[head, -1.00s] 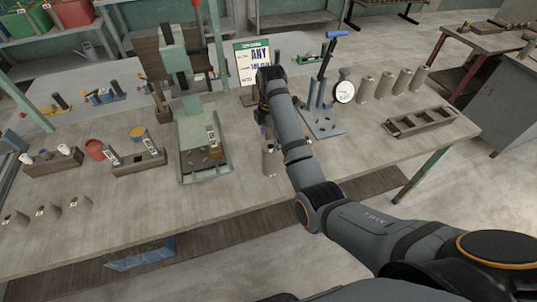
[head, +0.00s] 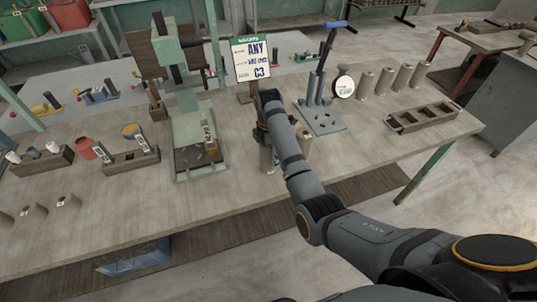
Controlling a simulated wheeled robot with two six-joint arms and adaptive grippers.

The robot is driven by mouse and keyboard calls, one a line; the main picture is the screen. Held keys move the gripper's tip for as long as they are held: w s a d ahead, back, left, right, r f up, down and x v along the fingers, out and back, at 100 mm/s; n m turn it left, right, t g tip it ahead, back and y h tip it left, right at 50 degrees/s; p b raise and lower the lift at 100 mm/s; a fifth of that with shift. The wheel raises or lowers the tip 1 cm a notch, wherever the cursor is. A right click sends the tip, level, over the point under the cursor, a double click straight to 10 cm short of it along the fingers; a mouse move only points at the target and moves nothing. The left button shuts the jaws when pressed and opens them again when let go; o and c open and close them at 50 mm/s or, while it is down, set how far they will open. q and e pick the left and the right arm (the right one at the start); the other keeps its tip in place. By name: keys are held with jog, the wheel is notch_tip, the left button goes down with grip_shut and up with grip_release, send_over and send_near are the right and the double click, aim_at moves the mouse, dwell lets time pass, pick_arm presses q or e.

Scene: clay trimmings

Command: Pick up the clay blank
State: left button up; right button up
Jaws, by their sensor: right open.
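A grey-brown clay blank (head: 266,159), a short upright cylinder, stands on the workbench (head: 230,215) in the middle. My right gripper (head: 264,138) is just above and behind it, pointing down. Its fingers are dark and partly hidden by my wrist; it is open. I cannot tell if the fingers touch the blank. A similar cylinder (head: 304,139) stands just right of my forearm, partly hidden by it. My left gripper is not in view.
A green press (head: 187,120) stands left of the gripper, with a sign (head: 251,58) behind. Several cylinders (head: 386,82) and a wooden tray (head: 423,118) are at right. The bench's front middle is clear.

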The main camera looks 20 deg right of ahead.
jog(key=c, duration=1.6)
jog(key=shift+r, duration=0.1)
